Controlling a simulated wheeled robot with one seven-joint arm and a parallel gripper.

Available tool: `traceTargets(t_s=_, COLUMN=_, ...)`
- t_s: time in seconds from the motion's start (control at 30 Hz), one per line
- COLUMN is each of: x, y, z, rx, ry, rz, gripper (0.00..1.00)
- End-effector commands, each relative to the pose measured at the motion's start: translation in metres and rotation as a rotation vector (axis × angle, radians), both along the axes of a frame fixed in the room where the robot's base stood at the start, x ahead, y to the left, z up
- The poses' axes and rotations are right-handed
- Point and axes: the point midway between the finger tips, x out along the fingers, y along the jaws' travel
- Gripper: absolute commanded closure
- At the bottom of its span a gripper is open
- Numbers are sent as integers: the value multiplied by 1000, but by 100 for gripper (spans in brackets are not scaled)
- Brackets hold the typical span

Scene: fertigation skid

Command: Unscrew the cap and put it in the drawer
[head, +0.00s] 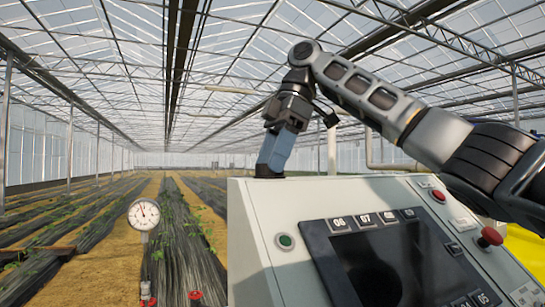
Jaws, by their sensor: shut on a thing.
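My gripper (271,163) points down at the far left corner of the grey control cabinet, its blue fingers shut. A small dark piece, probably the cap (268,172), shows at the fingertips, right at the cabinet's top edge. The cabinet edge and the fingers hide most of it, so I cannot tell whether it still sits on its thread. No drawer is visible in this view.
The grey cabinet (252,225) fills the lower right, with a dark screen (372,268), a green button (285,241) and a red mushroom button (489,237). A round gauge (144,215) and red valve handles (195,295) stand left. Crop rows lie beyond.

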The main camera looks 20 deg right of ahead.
Motion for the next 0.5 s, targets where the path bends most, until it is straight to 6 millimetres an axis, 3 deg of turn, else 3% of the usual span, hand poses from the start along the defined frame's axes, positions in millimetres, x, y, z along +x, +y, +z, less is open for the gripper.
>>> traceTargets(t_s=0.5, x=1, y=0, z=0, rx=-1, ry=2, rz=256, gripper=75)
